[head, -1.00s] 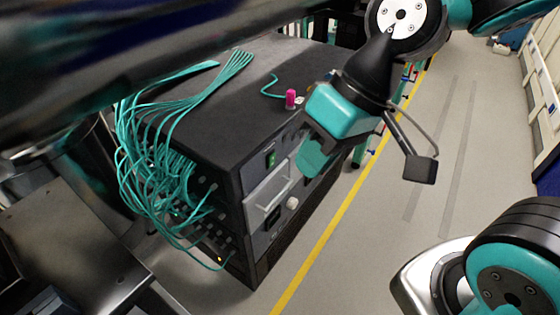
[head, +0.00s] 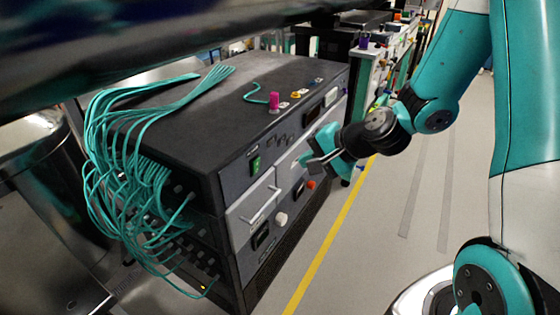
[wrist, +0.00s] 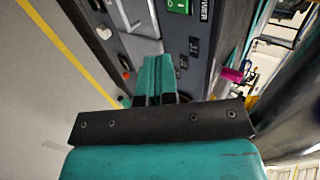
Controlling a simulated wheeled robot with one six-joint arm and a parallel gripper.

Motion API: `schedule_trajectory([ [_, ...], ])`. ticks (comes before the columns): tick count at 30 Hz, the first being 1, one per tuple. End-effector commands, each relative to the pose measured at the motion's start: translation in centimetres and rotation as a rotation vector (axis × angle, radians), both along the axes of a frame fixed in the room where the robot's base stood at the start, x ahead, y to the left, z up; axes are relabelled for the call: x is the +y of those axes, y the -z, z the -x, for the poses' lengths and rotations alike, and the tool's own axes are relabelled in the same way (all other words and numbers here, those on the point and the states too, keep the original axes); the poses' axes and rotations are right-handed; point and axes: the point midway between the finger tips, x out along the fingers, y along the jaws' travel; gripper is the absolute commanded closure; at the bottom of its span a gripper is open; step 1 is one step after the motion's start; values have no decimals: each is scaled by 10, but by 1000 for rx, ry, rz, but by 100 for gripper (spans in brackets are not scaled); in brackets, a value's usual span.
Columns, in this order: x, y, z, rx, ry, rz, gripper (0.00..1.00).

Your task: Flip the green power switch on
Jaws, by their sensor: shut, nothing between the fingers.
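The green power switch (head: 255,165) is a small upright rocker on the upper left of the cabinet's front panel (head: 235,182). In the wrist view the switch (wrist: 178,6) is at the top edge, partly cut off, beside a POWER label. My gripper (head: 302,163) is in front of the panel, to the right of the switch and apart from it. Its teal fingers (wrist: 155,66) are together and empty, pointing toward the panel. The switch's rocker position is too small to tell.
A drawer handle (head: 264,208), a white knob (head: 281,219) and a red button (head: 311,184) are on the panel. Teal cables (head: 125,150) hang at the cabinet's left side. A pink plug (head: 274,101) stands on top. Floor (head: 400,220) to the right is clear.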

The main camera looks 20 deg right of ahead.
Motion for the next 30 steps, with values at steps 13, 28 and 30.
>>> schedule_trajectory([
  [13, 40, 54, -52, 3, -7, 1, 100],
  [28, 68, 55, -92, 0, -3, 2, 100],
  [30, 68, 55, -92, 0, -2, 1, 100],
])
